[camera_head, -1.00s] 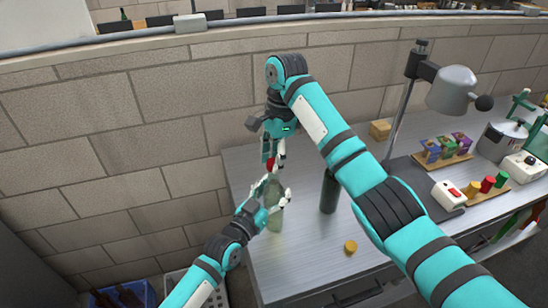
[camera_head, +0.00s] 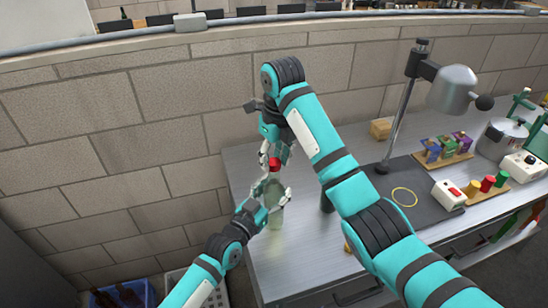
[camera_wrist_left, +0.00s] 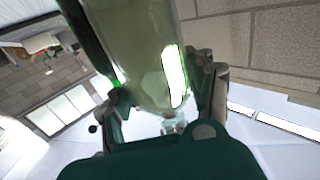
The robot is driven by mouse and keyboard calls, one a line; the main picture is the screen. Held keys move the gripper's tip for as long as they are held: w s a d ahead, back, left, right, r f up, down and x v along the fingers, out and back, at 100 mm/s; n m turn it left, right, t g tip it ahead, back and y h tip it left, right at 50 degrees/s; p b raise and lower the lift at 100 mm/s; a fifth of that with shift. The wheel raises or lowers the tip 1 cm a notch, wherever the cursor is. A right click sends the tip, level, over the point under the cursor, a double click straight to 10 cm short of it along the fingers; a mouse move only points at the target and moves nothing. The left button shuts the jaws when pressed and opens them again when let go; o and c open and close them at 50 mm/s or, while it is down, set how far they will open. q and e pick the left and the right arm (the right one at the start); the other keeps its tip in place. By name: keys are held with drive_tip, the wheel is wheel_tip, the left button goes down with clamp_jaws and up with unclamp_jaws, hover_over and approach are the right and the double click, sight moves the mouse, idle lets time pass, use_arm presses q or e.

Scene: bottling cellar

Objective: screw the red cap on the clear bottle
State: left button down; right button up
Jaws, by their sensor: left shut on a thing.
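The clear bottle (camera_head: 274,217) has a pale green tint and stands at the left end of the metal bench. My left gripper (camera_head: 272,194) is shut around its upper part. In the left wrist view the bottle (camera_wrist_left: 140,55) fills the space between the fingers. The red cap (camera_head: 274,162) is at the fingertips of my right gripper (camera_head: 274,155), right above the bottle's neck. The right gripper appears shut on the cap. I cannot tell whether the cap touches the bottle's mouth.
A dark bottle (camera_head: 326,202) stands right of the clear one, mostly hidden by my right arm. A dark mat with a yellow ring (camera_head: 404,197), a lamp (camera_head: 455,90), and a white box with a red button (camera_head: 448,195) lie further right. A brick wall (camera_head: 130,160) rises behind.

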drive_tip(key=o, duration=0.3)
drive_tip(key=shift+c, duration=0.2)
